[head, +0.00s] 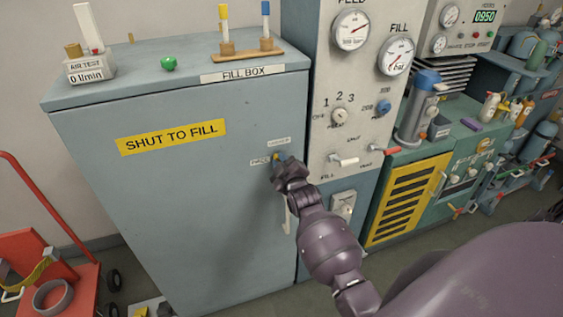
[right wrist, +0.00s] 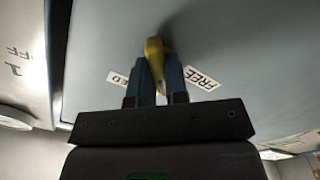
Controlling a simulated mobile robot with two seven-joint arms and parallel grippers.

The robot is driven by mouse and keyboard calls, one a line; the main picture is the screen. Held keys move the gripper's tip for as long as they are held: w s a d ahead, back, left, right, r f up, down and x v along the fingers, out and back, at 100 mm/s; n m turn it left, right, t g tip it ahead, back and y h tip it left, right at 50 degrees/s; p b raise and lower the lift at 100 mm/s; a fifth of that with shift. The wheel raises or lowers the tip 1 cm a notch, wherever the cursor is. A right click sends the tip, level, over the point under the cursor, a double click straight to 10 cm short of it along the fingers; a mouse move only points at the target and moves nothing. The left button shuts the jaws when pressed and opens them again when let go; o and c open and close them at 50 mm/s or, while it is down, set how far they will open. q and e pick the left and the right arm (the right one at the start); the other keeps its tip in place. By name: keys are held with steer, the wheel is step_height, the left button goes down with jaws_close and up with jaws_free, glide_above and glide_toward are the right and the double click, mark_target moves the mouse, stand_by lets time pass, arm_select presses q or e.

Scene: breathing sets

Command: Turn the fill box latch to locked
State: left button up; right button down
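The fill box (head: 190,200) is a large grey-blue cabinet with a yellow SHUT TO FILL sign. Its small yellow latch (head: 276,157) is on the front near the right edge, with a LOCKED label (head: 279,142) above and a FREE label (head: 260,161) at its left. My right gripper (head: 279,163) is at the latch and hides most of it. In the right wrist view the yellow latch handle (right wrist: 154,52) sits between the two fingers of my right gripper (right wrist: 156,80), which look closed on it. Which label the latch points to is unclear. My left gripper is out of view.
A pale door handle (head: 287,215) is just below the gripper. A gauge panel (head: 350,110) stands close at the right. A red trolley (head: 50,270) is at the lower left. Tubes in a wooden stand (head: 245,48) and an air tester (head: 90,68) stand on top.

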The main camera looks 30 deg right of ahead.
stand_by(0.3)
steer(key=shift+d+m+p, duration=0.1)
steer(key=shift+m+p, duration=1.7)
steer(key=shift+m, duration=2.3)
steer(key=c, duration=1.1)
jaws_free()
